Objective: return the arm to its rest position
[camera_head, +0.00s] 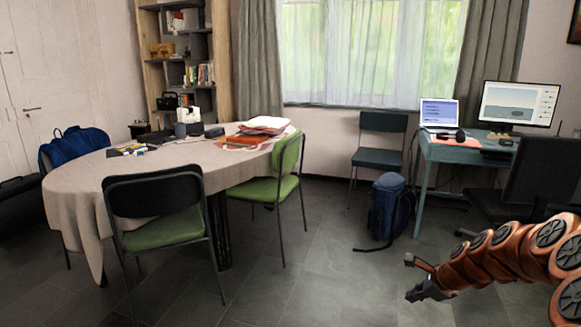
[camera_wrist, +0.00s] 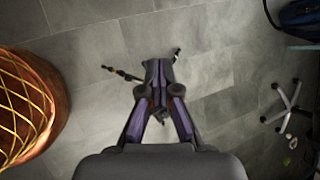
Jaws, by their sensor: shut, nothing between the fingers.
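My orange arm reaches in from the right edge in the head view. My gripper (camera_head: 414,278) is at its end, over the open grey floor in front of the blue backpack and the desk. In the wrist view my gripper (camera_wrist: 158,72) points at bare floor tiles. Its fingers come together at the front and hold nothing. The gripper touches no furniture that I can see. The arm's base lies outside the head view.
A table (camera_head: 85,185) with a cloth stands left, with green-seated chairs (camera_head: 170,232) around it. A blue backpack (camera_head: 388,207) stands on the floor. A teal desk (camera_head: 450,152) and a dark office chair (camera_head: 540,172) are at right. Floor (camera_head: 310,285) in the middle is clear.

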